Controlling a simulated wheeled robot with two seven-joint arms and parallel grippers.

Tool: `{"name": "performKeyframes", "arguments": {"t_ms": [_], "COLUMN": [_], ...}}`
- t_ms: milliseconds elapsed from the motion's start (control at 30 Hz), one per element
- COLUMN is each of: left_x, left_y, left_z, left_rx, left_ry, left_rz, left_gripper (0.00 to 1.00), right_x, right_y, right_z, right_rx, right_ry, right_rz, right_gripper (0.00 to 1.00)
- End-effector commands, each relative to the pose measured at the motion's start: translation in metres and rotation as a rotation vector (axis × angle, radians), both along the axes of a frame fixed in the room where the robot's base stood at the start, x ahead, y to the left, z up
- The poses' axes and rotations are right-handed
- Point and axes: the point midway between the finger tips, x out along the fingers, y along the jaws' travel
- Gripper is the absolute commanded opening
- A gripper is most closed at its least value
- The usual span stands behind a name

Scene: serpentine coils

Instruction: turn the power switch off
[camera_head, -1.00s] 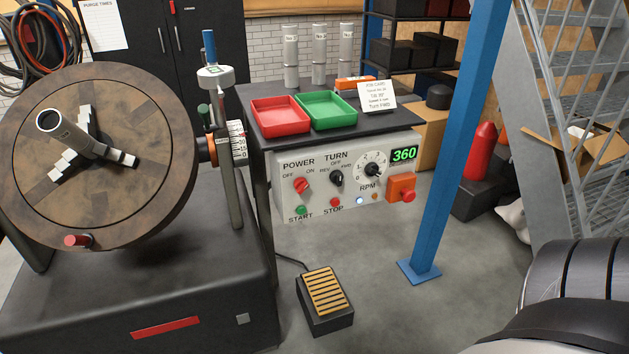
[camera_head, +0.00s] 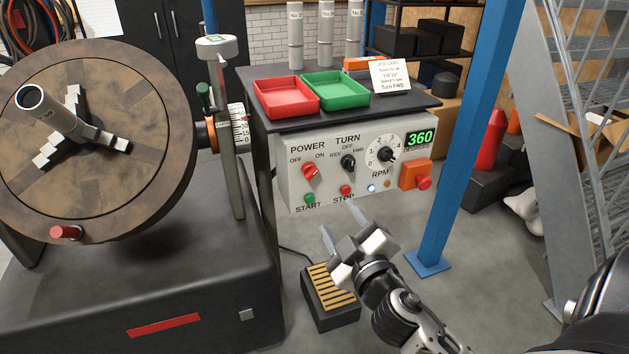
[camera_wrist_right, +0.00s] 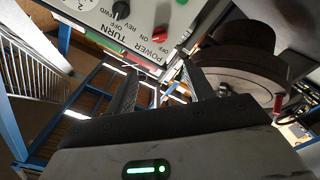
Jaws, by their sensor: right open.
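The power switch (camera_head: 310,171) is a red knob under the POWER label on the grey control panel (camera_head: 330,188). OFF is marked at its left and ON at its right; the knob appears tilted toward ON. The switch also shows upside down at the top of the right wrist view (camera_wrist_right: 159,36). My right gripper (camera_head: 341,222) is open and empty, below and in front of the panel, apart from the switch. Its two fingers (camera_wrist_right: 160,68) show in the right wrist view with a gap between them. My left gripper is not in view.
Beside the switch are a black TURN knob (camera_head: 348,162), an RPM dial (camera_head: 386,155), a green START button (camera_head: 309,198) and a red STOP button (camera_head: 346,190). An orange box with a red button (camera_head: 416,177) is at the right. A large round table (camera_head: 95,185) stands left; a blue post (camera_head: 460,140) right.

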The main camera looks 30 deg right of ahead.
Motion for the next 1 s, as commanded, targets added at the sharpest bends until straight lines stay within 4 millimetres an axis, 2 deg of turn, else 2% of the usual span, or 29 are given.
{"name": "performKeyframes", "arguments": {"t_ms": [167,400,600,800,1000], "left_x": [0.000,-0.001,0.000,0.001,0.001], "left_y": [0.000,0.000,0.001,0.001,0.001], "left_z": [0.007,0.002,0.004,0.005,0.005], "left_rx": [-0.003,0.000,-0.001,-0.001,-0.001], "left_ry": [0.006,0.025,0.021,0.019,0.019], "left_rz": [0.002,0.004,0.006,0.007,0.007], "left_gripper": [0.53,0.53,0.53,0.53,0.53], "right_x": [0.036,0.088,0.121,0.138,0.140], "right_y": [-0.009,-0.021,-0.029,-0.033,-0.033], "right_z": [0.004,0.003,0.001,0.000,0.000], "right_rx": [-0.003,-0.002,0.000,0.001,0.001], "right_ry": [-0.002,0.000,0.002,0.003,0.003], "right_rz": [0.001,-0.001,-0.001,0.000,0.001], "right_gripper": [0.53,0.53,0.53,0.53,0.53]}}
